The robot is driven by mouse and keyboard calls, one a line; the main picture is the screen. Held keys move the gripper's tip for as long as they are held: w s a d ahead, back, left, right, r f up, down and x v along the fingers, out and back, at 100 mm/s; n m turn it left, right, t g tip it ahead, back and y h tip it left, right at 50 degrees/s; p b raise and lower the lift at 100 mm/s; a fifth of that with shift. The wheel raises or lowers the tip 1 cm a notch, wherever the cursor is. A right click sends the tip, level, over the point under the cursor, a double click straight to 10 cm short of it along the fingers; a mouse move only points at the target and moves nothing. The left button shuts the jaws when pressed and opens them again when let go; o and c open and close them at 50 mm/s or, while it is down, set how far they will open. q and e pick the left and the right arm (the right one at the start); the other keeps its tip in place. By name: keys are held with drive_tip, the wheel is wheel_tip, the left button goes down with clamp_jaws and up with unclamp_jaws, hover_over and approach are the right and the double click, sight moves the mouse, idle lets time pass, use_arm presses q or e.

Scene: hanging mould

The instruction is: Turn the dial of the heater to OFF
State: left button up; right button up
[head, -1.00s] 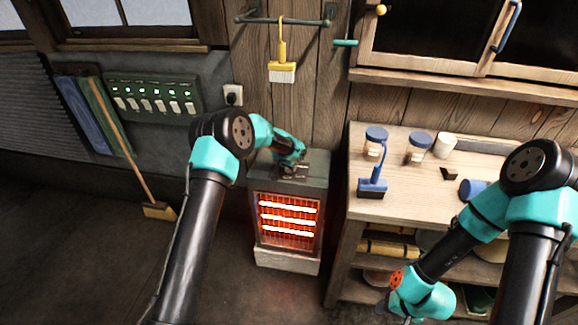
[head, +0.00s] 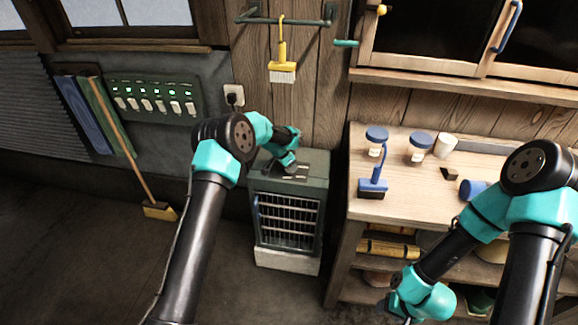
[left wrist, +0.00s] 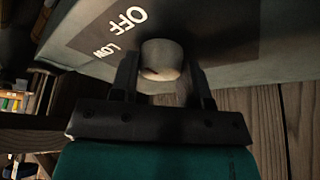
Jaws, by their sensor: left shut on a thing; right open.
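The heater (head: 288,222) is a dark green box on a pale base, standing on the floor against the wall. Its bars behind the front grille are grey and unlit. My left gripper (head: 288,170) is at the heater's top. In the left wrist view, my left gripper (left wrist: 160,85) is shut on the pale round dial (left wrist: 161,60), one finger on each side. The printed words OFF (left wrist: 127,18) and LOW (left wrist: 108,50) show on the dark panel beside the dial. The dial's pointer mark is not clear. My right gripper is low by the workbench, its fingers hidden.
The wooden workbench (head: 400,203) right of the heater holds jars (head: 419,150), a blue brush (head: 373,180) and a white cup (head: 445,146). A switch panel (head: 152,98) and a plugged socket (head: 233,95) are on the wall at left. A yellow brush (head: 282,66) hangs above the heater.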

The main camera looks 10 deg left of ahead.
idle(0.3)
use_arm(q)
drive_tip(key=o, duration=0.9)
drive_tip(key=shift+r, duration=0.1)
drive_tip(key=v, duration=1.7)
drive_tip(key=shift+r, duration=0.15)
